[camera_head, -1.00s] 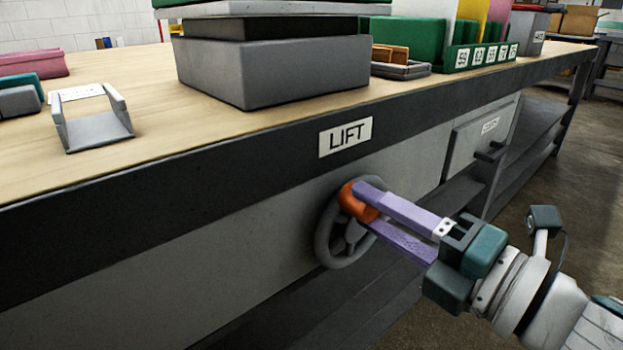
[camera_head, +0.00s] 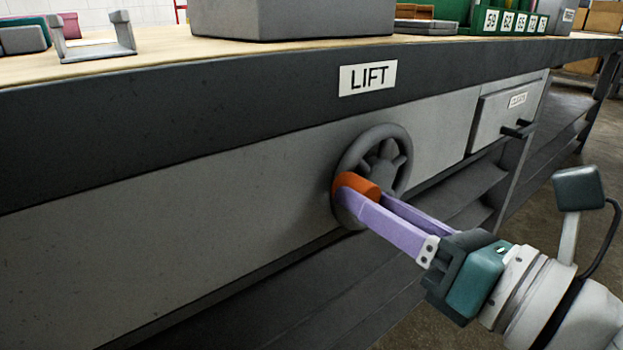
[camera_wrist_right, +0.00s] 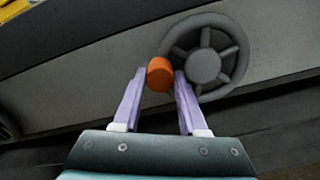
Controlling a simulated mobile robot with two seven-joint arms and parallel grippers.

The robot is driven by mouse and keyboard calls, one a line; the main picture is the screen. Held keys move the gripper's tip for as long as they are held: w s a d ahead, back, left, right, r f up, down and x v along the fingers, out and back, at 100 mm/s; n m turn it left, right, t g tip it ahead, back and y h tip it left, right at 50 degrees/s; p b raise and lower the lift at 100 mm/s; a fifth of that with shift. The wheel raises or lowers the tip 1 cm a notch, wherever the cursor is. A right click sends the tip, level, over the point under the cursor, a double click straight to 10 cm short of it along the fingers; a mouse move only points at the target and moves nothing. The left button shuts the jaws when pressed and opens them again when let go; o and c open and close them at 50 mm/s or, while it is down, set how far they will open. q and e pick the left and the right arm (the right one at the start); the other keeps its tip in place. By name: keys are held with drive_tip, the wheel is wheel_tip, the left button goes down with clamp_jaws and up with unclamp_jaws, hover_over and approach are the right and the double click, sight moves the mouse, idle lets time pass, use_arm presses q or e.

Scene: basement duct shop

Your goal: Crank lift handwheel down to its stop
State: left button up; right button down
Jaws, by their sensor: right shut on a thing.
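The lift handwheel (camera_head: 398,143) is a dark grey spoked wheel on the front panel of the bench, below the LIFT label (camera_head: 368,77). Its orange knob (camera_head: 357,184) is at the lower left of the rim in the head view. My right gripper (camera_head: 362,196), with purple fingers, is shut on the orange knob. In the right wrist view the knob (camera_wrist_right: 160,74) sits between the two fingertips (camera_wrist_right: 160,80), and the wheel (camera_wrist_right: 206,62) is behind it to the right. My left gripper is not in view.
A grey box (camera_head: 290,18) and a grey bracket (camera_head: 95,42) stand on the bench top. A drawer (camera_head: 505,112) with a dark handle is right of the wheel. Lower shelves (camera_head: 460,200) run beneath. Floor is open at right.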

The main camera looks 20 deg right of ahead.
drive_tip(key=shift+f+n+b, duration=0.9)
drive_tip(key=shift+n, duration=0.4)
drive_tip(key=shift+c, duration=2.2)
unclamp_jaws()
drive_tip(key=shift+r, duration=0.1)
drive_tip(key=b+v, duration=0.1)
drive_tip(key=v, duration=0.9)
drive_tip(key=shift+a, duration=0.1)
